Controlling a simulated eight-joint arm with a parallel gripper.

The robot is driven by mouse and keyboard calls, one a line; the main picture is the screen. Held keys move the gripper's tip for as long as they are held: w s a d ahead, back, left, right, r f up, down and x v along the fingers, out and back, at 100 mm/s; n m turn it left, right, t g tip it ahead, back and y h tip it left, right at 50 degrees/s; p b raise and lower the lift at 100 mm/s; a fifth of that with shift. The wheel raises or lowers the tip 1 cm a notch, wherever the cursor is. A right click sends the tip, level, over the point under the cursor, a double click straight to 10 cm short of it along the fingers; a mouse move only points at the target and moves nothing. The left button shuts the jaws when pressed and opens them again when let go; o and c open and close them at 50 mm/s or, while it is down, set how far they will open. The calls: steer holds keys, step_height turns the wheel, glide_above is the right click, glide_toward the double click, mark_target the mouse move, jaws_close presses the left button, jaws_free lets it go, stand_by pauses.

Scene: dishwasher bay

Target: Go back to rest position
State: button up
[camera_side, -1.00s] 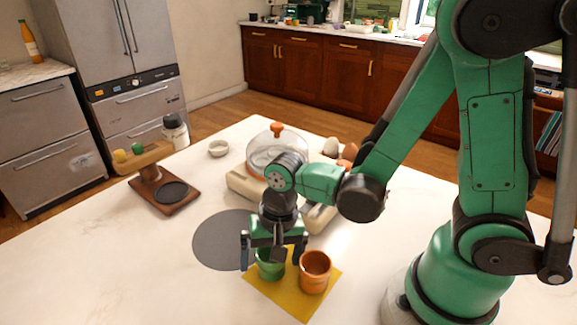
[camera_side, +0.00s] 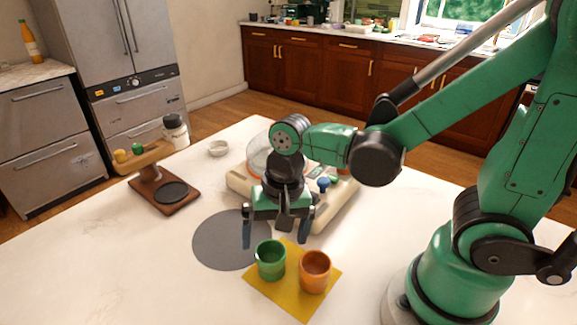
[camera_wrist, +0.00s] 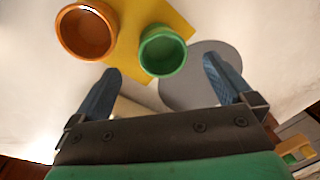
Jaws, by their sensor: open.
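My gripper (camera_side: 277,232) is open and empty, raised above the table just behind the green cup. Its two blue-grey fingers stand apart in the wrist view (camera_wrist: 165,90), with nothing between them. The green cup (camera_side: 270,261) stands upright on a yellow mat (camera_side: 290,301). The orange cup (camera_side: 315,272) stands upright beside it on the same mat, a little to the right. In the wrist view the green cup (camera_wrist: 162,52) and the orange cup (camera_wrist: 87,30) both lie beyond the fingertips and are apart from them.
A grey round mat (camera_side: 222,245) lies left of the gripper. A cream tray (camera_side: 338,208) and a clear dome (camera_side: 262,157) stand behind the gripper, partly hidden by my arm. A wooden stand (camera_side: 163,192) is at the left. The front left of the table is clear.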

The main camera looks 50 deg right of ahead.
steer(key=shift+r, duration=0.1)
steer(key=shift+w+d+r+n+t, duration=0.15)
steer(key=shift+d+r+n+t, duration=0.1)
steer(key=shift+n+t, duration=0.05)
steer(key=w+d+r+n+t+h, duration=0.1)
steer(key=d+r+n+t, duration=0.4)
steer(key=r+n, duration=0.2)
steer(key=shift+w+d+t, duration=0.25)
steer(key=shift+w+t, duration=0.05)
steer(key=shift+f, duration=0.1)
